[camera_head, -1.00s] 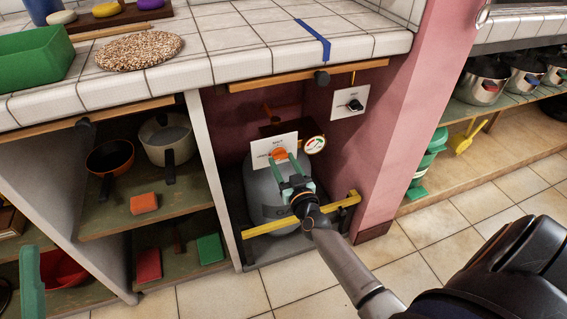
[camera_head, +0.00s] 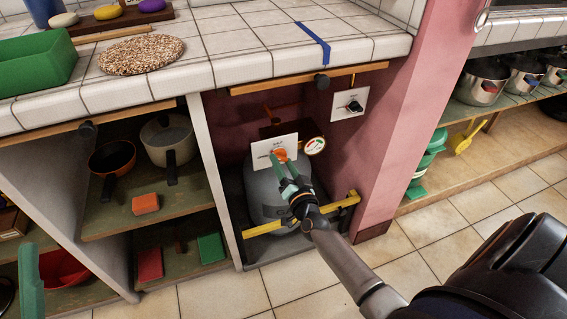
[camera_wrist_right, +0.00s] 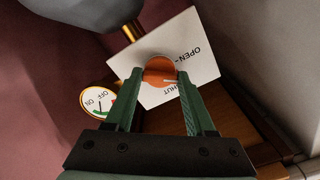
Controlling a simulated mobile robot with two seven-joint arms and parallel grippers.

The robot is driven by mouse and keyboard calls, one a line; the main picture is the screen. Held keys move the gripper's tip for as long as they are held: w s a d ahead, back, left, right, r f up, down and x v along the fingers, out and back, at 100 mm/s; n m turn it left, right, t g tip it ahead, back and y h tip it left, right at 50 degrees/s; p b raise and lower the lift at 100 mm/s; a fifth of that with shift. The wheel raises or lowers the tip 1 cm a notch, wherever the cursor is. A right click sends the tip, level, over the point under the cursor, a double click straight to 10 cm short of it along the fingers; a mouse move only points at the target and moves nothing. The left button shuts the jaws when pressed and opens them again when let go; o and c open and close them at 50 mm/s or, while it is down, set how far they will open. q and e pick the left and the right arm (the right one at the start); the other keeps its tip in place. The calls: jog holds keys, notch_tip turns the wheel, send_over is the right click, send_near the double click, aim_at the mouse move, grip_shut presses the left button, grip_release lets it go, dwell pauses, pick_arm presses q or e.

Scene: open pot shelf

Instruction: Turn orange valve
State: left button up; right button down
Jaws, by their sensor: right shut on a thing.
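The orange valve (camera_head: 280,155) is a round knob in front of a white label plate (camera_head: 262,153), above a grey gas cylinder (camera_head: 262,205). In the right wrist view the valve (camera_wrist_right: 159,70) lies between my green fingertips, and the plate (camera_wrist_right: 200,62) reads OPEN and SHUT. My right gripper (camera_head: 283,164) is shut on the valve, one finger on each side. A round gauge (camera_head: 315,146) is beside the plate; it also shows in the wrist view (camera_wrist_right: 101,101). Part of my left gripper (camera_head: 31,280) shows at the lower left edge, far from the valve; its opening cannot be judged.
A yellow bar (camera_head: 340,206) crosses in front of the cylinder. A tiled counter (camera_head: 245,70) lies above, and a pink pillar (camera_head: 402,120) is on the right. Shelves with pans (camera_head: 111,157) are on the left.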

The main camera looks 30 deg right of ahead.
jog(key=m, duration=0.5)
jog(key=shift+m, duration=0.3)
jog(key=m, duration=0.3)
jog(key=shift+a+m, duration=0.1)
jog(key=shift+m, duration=0.3)
jog(key=shift+m+b, duration=0.35)
jog(key=shift+m, duration=0.55)
jog(key=shift+c, duration=1.2)
grip_release()
jog(key=shift+r, duration=0.1)
